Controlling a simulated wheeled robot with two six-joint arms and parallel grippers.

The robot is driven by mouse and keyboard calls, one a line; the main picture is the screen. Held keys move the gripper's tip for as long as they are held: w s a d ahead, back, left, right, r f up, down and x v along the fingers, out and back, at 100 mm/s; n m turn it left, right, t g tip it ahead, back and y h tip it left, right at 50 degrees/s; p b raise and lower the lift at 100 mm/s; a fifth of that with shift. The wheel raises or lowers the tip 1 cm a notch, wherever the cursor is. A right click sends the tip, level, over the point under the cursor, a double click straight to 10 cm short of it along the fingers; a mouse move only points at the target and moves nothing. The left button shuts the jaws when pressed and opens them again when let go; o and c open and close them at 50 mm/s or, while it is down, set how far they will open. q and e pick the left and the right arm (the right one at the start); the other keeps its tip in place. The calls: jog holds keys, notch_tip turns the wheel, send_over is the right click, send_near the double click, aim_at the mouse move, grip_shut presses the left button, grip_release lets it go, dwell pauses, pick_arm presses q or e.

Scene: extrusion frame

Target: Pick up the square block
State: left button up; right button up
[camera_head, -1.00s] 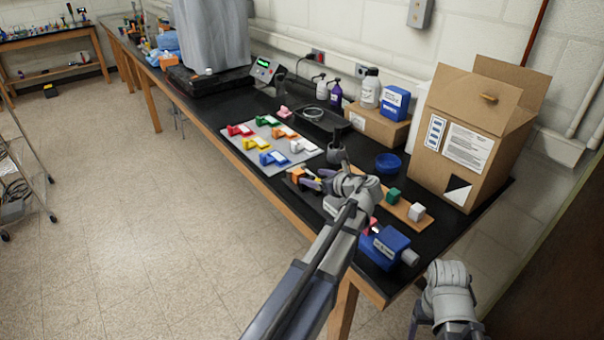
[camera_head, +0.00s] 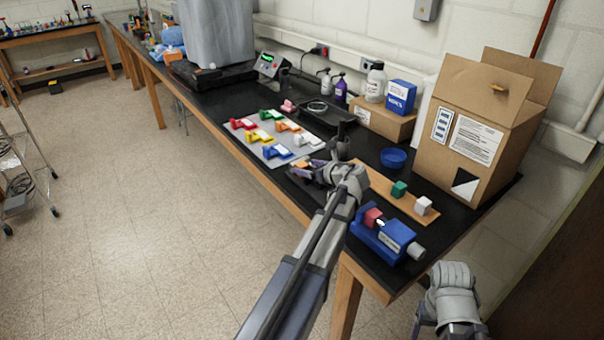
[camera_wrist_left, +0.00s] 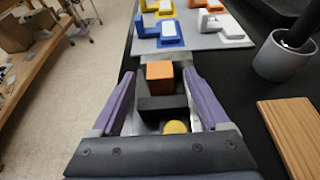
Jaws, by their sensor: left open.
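An orange square block (camera_wrist_left: 160,70) sits at the far end of a dark angular piece (camera_wrist_left: 160,103) in the left wrist view. My left gripper (camera_wrist_left: 159,76) is open, with one purple finger on each side of the block and visible gaps between. A yellow round thing (camera_wrist_left: 176,127) shows nearer the palm. In the head view my left gripper (camera_head: 309,171) is low over the bench's front edge, partly hiding the orange block (camera_head: 301,165). My right gripper (camera_head: 425,322) is at the bottom, mostly cut off, and its jaws are unclear.
A grey board (camera_head: 258,150) with several coloured pieces lies beyond. A wooden strip (camera_head: 380,192) carries a green cube (camera_head: 399,188) and a white cube (camera_head: 423,205). A blue vise (camera_head: 385,240) holds a red block (camera_head: 372,217). A grey cup (camera_wrist_left: 284,57) stands right of the gripper.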

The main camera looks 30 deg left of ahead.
pick_arm(q)
jog(key=shift+w+a+f, duration=0.2)
jog(key=shift+a+f, duration=0.05)
jog(key=shift+a, duration=0.3)
jog(key=shift+c, duration=0.4)
jog(key=shift+d, duration=0.1)
grip_shut()
